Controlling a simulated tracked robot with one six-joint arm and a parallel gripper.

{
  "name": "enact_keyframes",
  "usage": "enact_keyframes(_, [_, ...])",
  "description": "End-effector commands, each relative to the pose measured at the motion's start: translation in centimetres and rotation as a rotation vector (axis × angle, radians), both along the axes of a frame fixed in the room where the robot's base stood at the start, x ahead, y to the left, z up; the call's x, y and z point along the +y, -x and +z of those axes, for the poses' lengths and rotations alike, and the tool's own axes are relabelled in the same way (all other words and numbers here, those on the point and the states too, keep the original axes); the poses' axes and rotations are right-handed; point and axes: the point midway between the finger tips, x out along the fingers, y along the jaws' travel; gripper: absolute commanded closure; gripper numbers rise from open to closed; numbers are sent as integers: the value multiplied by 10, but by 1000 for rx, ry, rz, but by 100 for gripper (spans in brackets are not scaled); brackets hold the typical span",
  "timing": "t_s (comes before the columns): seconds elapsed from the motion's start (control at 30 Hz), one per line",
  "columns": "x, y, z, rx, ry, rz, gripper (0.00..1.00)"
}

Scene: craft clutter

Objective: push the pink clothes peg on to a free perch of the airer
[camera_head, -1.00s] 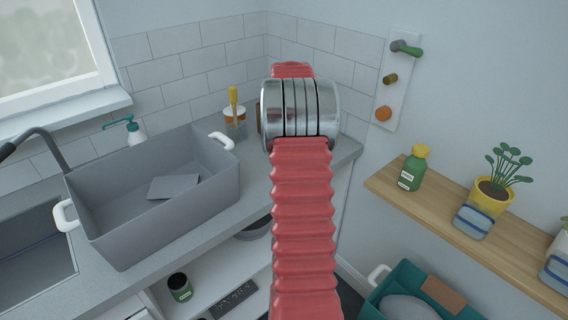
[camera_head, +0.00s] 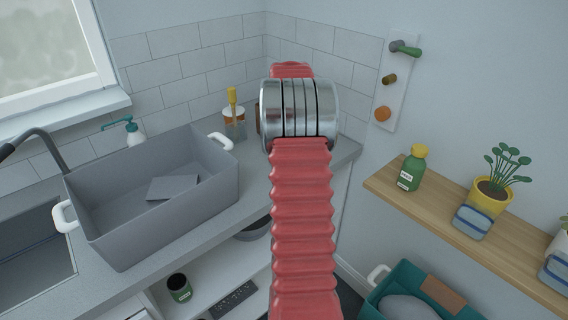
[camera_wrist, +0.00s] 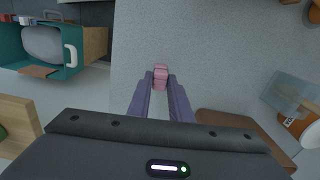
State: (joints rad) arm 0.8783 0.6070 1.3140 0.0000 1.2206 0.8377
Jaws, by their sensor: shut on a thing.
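The pink clothes peg (camera_wrist: 160,76) is held between the fingertips of my gripper (camera_wrist: 160,83) in the wrist view. Both fingers are closed on its sides, and its far end sticks out slightly. Grey worktop (camera_wrist: 205,45) lies below the peg; I cannot tell how high above it the peg is. In the head view my own arm hides the gripper and peg. I cannot make out the airer in either current view.
A grey tub (camera_head: 120,238) with white handles stands on the worktop at left. A jar (camera_head: 235,126) is near the corner. A wooden shelf (camera_head: 450,228) with a green bottle (camera_head: 413,168) and plant pots is at right. A teal crate (camera_head: 372,306) is low down.

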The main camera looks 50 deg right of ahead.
Motion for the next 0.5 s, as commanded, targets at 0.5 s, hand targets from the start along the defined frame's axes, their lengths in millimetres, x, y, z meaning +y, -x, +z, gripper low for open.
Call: enact_keyframes(0.5, [0,0,30,-1,1,0,100])
